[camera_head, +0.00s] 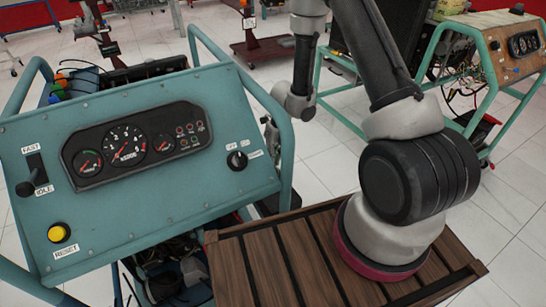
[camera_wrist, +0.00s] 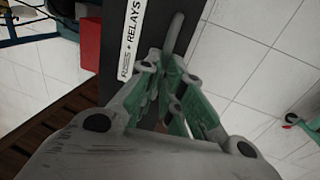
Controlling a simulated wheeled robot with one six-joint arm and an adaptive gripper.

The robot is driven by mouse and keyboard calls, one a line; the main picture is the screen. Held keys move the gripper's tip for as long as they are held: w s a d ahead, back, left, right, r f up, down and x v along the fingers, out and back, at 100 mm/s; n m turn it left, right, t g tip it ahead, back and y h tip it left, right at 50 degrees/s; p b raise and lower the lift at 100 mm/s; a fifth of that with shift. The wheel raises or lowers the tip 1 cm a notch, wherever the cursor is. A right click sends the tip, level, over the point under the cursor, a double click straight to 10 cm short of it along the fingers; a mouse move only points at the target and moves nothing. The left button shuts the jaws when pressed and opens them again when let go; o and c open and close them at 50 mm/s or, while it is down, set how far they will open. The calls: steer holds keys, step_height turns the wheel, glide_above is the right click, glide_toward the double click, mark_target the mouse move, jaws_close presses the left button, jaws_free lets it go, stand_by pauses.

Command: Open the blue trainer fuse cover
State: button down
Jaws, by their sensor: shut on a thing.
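The blue trainer (camera_head: 215,125) stands at the left of the head view, with its sloped gauge panel facing me. In the wrist view a dark fuse cover (camera_wrist: 121,75) carries a white label ending in "+ RELAYS" (camera_wrist: 131,38). A grey bar handle (camera_wrist: 174,34) runs along the right side of the cover. My gripper (camera_wrist: 170,76) is at the lower end of this handle and is shut on it. The exact contact is partly hidden by the fingers. The cover looks closed, but its edges are hard to make out. The head view does not show my gripper's fingers.
A slatted wooden surface (camera_head: 290,262) lies under my arm. Another trainer (camera_head: 500,65) on a green frame stands at the right. A red box (camera_wrist: 90,48) is left of the cover in the wrist view.

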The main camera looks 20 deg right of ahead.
steer(key=a+r, duration=0.2)
steer(key=a, duration=0.1)
steer(key=s+a+r, duration=0.1)
steer(key=shift+a, duration=0.35)
steer(key=shift+s+a, duration=0.2)
steer(key=shift+a, duration=0.1)
steer(key=c, duration=1.6)
jaws_free()
steer(key=shift+w+a+f, duration=0.1)
steer(key=shift+a, duration=0.1)
steer(key=shift+o, duration=0.2)
steer(key=shift+w+d, duration=0.1)
